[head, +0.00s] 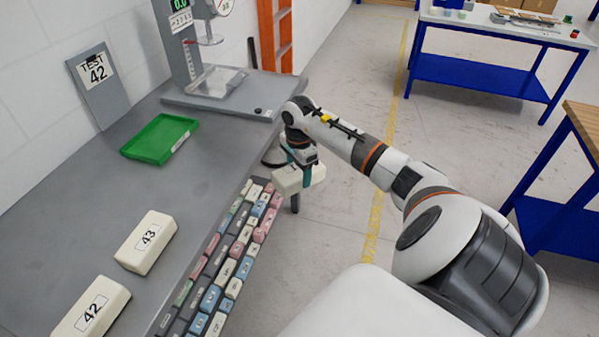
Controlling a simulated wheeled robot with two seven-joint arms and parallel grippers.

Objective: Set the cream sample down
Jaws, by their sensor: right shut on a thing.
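A cream sample (287,182) is gripped by my right gripper (305,172), whose finger crosses its side. They are at the right front edge of the grey bench (60,205), beyond the far end of the keyboard. Whether the sample is over the bench or past its edge is hard to tell. Two more cream blocks lie on the bench: one labelled 43 (146,243) and one labelled 42 (92,307). A green tray (160,138) lies empty on the bench. A test stand with a platform (213,85) stands at the back. My left gripper is not in view.
A keyboard (225,265) with large coloured keys runs along the bench's right edge. A grey sign reading TEST 42 (95,80) leans on the wall. An orange ladder (275,35) stands behind the bench. The bench between tray and blocks is clear.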

